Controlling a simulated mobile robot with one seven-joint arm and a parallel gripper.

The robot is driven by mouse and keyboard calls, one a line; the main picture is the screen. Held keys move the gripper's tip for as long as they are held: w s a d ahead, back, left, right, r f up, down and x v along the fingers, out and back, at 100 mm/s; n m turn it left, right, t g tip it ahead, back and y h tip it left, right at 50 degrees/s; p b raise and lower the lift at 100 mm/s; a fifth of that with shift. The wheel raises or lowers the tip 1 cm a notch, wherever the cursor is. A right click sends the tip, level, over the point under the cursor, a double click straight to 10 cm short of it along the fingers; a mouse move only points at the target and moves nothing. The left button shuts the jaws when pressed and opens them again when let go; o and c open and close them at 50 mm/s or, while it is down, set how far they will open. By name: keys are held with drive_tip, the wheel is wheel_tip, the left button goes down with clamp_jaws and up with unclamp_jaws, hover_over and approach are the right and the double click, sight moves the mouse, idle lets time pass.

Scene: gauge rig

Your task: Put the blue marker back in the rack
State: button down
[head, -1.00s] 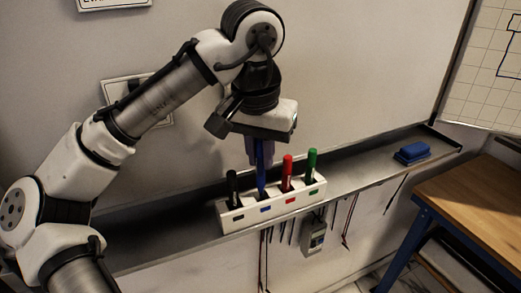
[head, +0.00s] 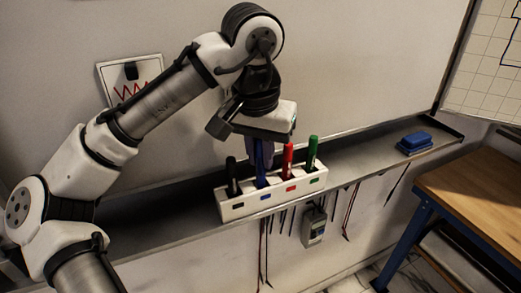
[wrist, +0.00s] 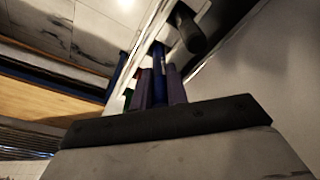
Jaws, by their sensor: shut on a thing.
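The white rack (head: 232,211) stands on the ledge under the whiteboard, with coloured labels on its front. My gripper (head: 262,163) is above its second slot from the left, shut on the blue marker (head: 261,181). The marker is upright, and its lower end is inside the slot with the blue label. In the wrist view the blue marker (wrist: 159,70) shows between the two purple-grey fingers (wrist: 161,90). Its bottom end is hidden in the rack.
A black marker (head: 231,174) stands left of the gripper. A red marker (head: 287,159) and a green marker (head: 312,153) stand to the right. A blue eraser (head: 414,141) lies farther right on the ledge (head: 365,157). A wooden table (head: 480,190) is at right.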

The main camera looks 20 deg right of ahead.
drive_tip(key=c, duration=0.7)
unclamp_jaws()
drive_tip(key=shift+c, duration=0.2)
wheel_tip(320, 180, up, 3)
drive_tip(key=p, duration=0.2)
drive_tip(key=shift+f+p, duration=0.1)
drive_tip(key=shift+p, duration=0.2)
drive_tip(key=shift+r, duration=3.6)
